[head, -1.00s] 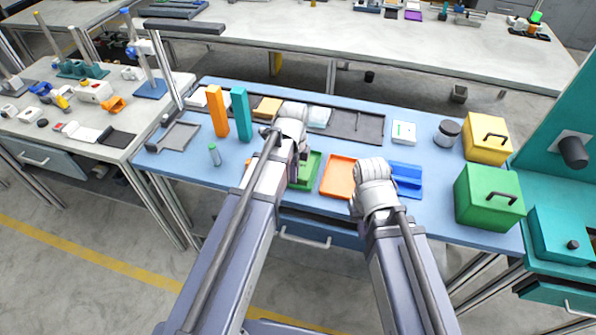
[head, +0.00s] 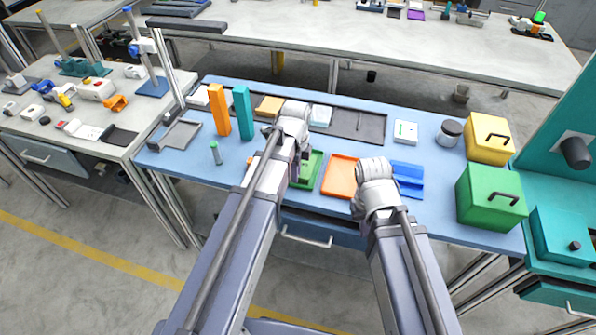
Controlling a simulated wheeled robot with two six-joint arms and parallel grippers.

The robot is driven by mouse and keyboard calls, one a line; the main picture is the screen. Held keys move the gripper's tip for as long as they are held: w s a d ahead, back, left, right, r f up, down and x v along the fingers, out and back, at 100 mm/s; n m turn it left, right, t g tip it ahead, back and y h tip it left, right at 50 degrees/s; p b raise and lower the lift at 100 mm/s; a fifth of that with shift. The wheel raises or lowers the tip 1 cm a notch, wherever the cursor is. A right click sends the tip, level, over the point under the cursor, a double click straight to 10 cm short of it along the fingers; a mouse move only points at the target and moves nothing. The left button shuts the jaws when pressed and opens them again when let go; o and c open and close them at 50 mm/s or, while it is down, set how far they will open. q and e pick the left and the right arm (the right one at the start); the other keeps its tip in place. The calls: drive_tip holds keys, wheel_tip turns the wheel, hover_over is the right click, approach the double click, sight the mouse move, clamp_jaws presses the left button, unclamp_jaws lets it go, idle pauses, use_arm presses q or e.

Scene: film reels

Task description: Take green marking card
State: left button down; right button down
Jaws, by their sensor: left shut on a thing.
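A small white card with a green mark (head: 405,131) lies flat on the blue bench, right of the long dark tray. Other flat pieces lie along the back: a tan one (head: 269,107) and a pale blue-white one (head: 320,115). My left gripper (head: 301,158) is over the green tray (head: 312,170), left of the marked card. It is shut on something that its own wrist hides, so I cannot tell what. My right gripper (head: 372,172) is between the orange tray (head: 340,176) and the blue holder (head: 407,179); its fingers are hidden behind the wrist.
An orange block (head: 219,110) and a teal block (head: 242,113) stand upright at the left, with a small green-capped bottle (head: 215,153) in front. A round jar (head: 449,132), a yellow box (head: 488,138) and a green box (head: 491,196) stand at the right. Bench around the marked card is clear.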

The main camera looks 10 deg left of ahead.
use_arm(q)
drive_tip(key=shift+r, duration=0.15)
wheel_tip(320, 180, up, 10)
drive_tip(key=p, duration=1)
drive_tip(key=c, duration=1.4)
unclamp_jaws()
drive_tip(key=shift+c, duration=0.2)
clamp_jaws()
